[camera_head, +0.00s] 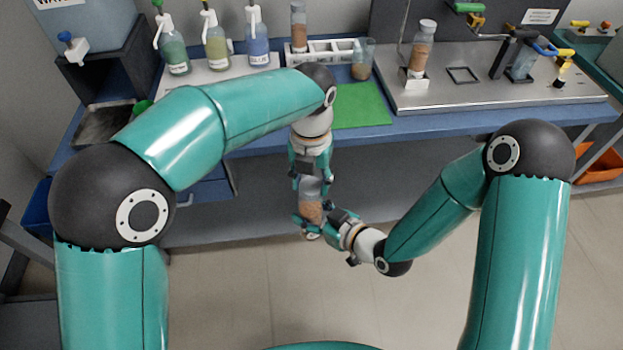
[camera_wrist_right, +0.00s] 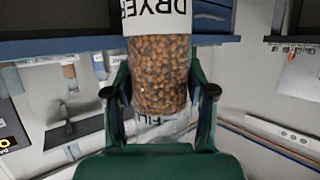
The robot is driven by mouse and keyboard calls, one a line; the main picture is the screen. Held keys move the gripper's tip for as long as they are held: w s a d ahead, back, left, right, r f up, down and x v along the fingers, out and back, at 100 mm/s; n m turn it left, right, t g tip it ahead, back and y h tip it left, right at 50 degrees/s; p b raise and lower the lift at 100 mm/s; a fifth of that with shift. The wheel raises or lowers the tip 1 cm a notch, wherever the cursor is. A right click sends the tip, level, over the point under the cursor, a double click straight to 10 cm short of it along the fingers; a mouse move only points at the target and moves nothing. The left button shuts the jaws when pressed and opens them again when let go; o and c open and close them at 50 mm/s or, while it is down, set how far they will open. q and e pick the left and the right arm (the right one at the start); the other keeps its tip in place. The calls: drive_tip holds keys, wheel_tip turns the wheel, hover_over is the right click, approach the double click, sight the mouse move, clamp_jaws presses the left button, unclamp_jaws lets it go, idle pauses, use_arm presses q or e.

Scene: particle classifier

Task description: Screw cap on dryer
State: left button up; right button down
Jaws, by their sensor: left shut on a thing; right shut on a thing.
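The dryer (camera_head: 311,210) is a clear tube filled with brown beads in its middle, upright in front of the bench in the head view. Its DRYER label and beads (camera_wrist_right: 160,75) fill the middle of the right wrist view. My right gripper (camera_head: 322,218) is shut around the dryer from the side, with one finger on each side in the wrist view. My left gripper (camera_head: 311,178) points down at the dryer's top end and is shut on what seems to be the cap. The cap is hidden by the fingers, so I cannot tell whether it is seated.
Behind is a blue bench (camera_head: 400,125) with a green mat (camera_head: 362,107), several wash bottles, a white rack (camera_head: 330,50) and a clear beaker (camera_head: 363,66). A second bead-filled tube (camera_head: 421,50) stands on the metal tray (camera_head: 500,90). The floor in front is clear.

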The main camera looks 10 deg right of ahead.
use_arm(q)
drive_tip(key=o, duration=0.7)
drive_tip(key=shift+r, duration=0.1)
drive_tip(key=shift+r, duration=2.2)
drive_tip(key=shift+n, duration=0.3)
drive_tip(key=shift+c, duration=0.3)
